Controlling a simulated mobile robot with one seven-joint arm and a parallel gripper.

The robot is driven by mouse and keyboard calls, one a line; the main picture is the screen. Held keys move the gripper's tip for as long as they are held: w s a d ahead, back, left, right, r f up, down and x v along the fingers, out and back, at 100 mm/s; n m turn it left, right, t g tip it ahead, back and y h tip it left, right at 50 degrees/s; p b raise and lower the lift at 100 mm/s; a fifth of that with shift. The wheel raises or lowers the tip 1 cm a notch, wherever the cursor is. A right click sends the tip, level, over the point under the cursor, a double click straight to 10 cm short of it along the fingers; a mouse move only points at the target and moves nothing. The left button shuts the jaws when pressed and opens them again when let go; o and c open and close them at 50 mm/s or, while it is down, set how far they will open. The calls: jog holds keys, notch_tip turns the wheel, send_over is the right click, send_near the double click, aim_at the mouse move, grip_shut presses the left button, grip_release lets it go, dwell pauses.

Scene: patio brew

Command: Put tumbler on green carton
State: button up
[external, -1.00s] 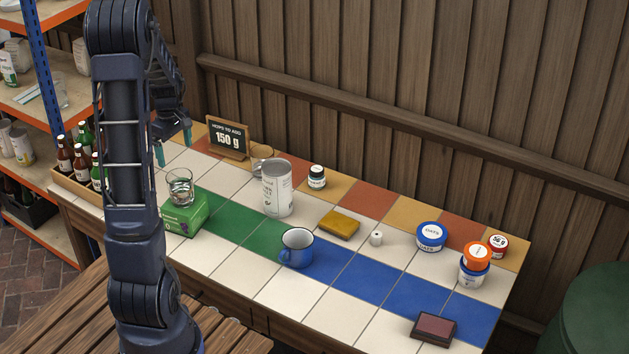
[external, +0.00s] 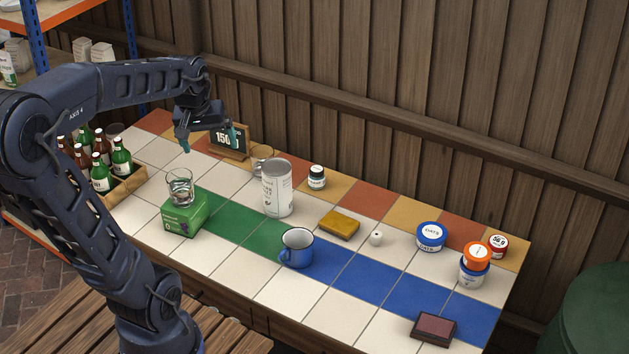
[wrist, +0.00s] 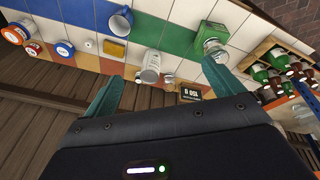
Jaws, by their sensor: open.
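A clear glass tumbler (external: 180,184) stands upright on top of the green carton (external: 186,216), at the left of the tiled counter in the external view. In the wrist view the tumbler (wrist: 215,48) and the green carton (wrist: 209,32) show at the upper right, beyond the fingers. My gripper (external: 211,143) is open and empty. It hangs above the back left of the counter, in front of the chalkboard sign, behind and apart from the tumbler.
A white can (external: 277,190), a blue mug (external: 297,248) and a yellow sponge (external: 340,225) stand right of the carton. A chalkboard sign (external: 229,142) stands behind. A crate of bottles (external: 126,186) is at the left. White tiles in front of the carton are bare.

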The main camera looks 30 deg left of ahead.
jog(key=s+d+r+m+t, duration=0.1)
jog(key=s+d+r+m, duration=0.1)
jog(key=s+d+m, duration=0.4)
jog(key=s+d, duration=0.1)
jog(key=s, duration=0.3)
jog(key=shift+d+t, duration=0.2)
jog(key=shift+t, duration=0.1)
jog(key=shift+r, duration=0.1)
